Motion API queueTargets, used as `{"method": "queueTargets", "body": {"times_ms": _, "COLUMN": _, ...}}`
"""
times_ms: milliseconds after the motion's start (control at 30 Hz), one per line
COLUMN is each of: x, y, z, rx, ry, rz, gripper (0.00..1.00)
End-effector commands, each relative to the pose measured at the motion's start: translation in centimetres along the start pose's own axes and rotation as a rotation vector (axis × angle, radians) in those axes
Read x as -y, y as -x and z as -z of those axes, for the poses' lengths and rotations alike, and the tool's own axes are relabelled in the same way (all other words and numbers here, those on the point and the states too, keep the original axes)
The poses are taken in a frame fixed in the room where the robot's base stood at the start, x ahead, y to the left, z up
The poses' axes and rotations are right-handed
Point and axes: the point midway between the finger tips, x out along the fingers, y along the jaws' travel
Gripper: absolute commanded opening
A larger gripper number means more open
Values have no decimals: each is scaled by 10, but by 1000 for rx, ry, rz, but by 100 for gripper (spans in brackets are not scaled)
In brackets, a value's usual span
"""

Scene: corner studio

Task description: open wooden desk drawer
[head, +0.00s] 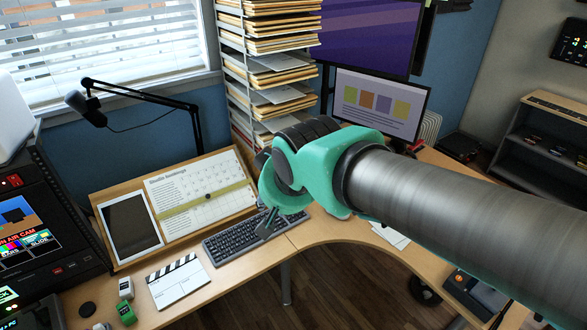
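The wooden desk (221,285) is L-shaped and light brown. It runs from the lower left, curves in the middle and continues to the lower right. I cannot make out any drawer front or handle; my arm covers part of the right wing. My gripper (266,226) shows as a small dark and teal end beyond my teal wrist, over the right end of the black keyboard (236,237). Its fingers are small and partly hidden, so I cannot tell whether they are open, or whether they touch anything.
Monitors (378,104) and a tall paper rack (235,75) stand behind my arm. A boom microphone (86,108), a planner board (201,194) and a clapperboard (178,282) occupy the left side. A dark shelf (540,150) stands at right. Wood floor (345,285) is open inside the curve.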

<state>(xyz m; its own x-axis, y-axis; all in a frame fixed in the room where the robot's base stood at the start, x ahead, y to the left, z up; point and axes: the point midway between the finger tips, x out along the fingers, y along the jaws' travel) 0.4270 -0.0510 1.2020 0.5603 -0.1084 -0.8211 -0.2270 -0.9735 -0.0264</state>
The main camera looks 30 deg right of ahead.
Motion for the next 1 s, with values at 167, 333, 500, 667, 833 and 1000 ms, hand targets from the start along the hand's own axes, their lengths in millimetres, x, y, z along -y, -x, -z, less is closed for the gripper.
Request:
{"method": "queueTargets", "body": {"times_ms": 167, "x": -25, "y": -40, "z": 60, "rx": -77, "ry": -129, "rz": -44, "gripper": 32}}
{"method": "queueTargets", "body": {"times_ms": 333, "x": -51, "y": -80, "z": 111, "rx": -156, "ry": -244, "rz": -62, "gripper": 32}}
{"method": "queueTargets", "body": {"times_ms": 500, "x": -78, "y": -123, "z": 153, "rx": -231, "ry": -352, "rz": -59, "gripper": 32}}
{"method": "queueTargets", "body": {"times_ms": 667, "x": -105, "y": -164, "z": 186, "rx": -295, "ry": -450, "rz": -36, "gripper": 32}}
{"method": "queueTargets", "body": {"times_ms": 833, "x": -133, "y": -210, "z": 210, "rx": -355, "ry": -552, "rz": 8, "gripper": 32}}
{"method": "queueTargets", "body": {"times_ms": 1000, "x": -161, "y": -255, "z": 225, "rx": -404, "ry": -656, "rz": 71, "gripper": 32}}
